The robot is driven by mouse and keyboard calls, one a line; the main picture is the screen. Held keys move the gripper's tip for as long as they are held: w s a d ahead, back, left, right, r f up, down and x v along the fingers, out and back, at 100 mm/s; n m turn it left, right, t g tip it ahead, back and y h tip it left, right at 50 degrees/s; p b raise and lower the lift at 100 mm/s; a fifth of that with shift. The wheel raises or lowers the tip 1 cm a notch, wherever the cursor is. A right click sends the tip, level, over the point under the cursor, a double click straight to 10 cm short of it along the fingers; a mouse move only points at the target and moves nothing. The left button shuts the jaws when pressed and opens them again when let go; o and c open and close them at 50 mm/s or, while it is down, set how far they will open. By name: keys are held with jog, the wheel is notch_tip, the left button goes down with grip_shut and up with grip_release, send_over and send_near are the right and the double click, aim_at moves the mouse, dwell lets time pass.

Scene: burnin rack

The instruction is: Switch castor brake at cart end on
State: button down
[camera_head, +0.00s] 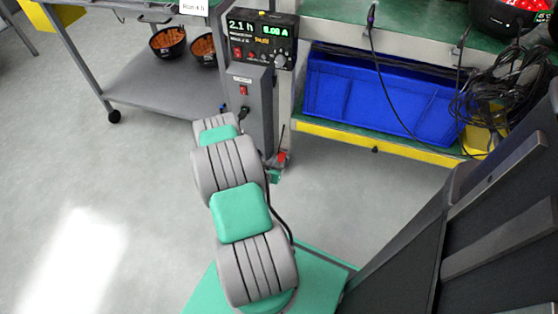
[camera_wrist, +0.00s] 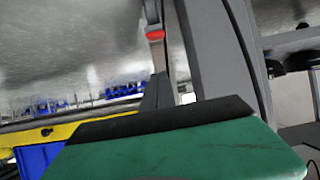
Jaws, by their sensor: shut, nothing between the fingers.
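A small red part (camera_head: 281,157), which looks like a brake pedal, sits low near the floor at the foot of the grey upright. The red part (camera_wrist: 155,34) also shows in the wrist view, on a slim grey piece, with the scene looking upside down. Whether it is up or pressed down is too small to tell. My gripper (camera_wrist: 165,118) fills the bottom of the wrist view as a green body with a dark edge. It is shut and empty, apart from the red part in that picture. In the head view my arm hides most of it.
A grey cart (camera_head: 160,85) with bowls stands at the left, on a black castor (camera_head: 113,116). A power unit (camera_head: 262,40) hangs on the upright. A blue bin (camera_head: 375,95) sits on a yellow-edged shelf, with loose cables (camera_head: 490,90) at right. The floor at left is clear.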

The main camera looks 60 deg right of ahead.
jog(key=b, duration=0.4)
send_over(279, 159)
jog(key=f, duration=0.5)
jog(key=shift+s+a+f, duration=0.1)
jog(key=shift+s+a, duration=0.15)
jog(key=shift+s, duration=0.1)
jog(key=f, duration=0.1)
jog(key=f+b, duration=0.1)
jog(key=shift+a+f, duration=0.3)
jog(key=shift+a, duration=0.05)
jog(key=shift+a+f, duration=0.1)
jog(key=shift+f, duration=0.3)
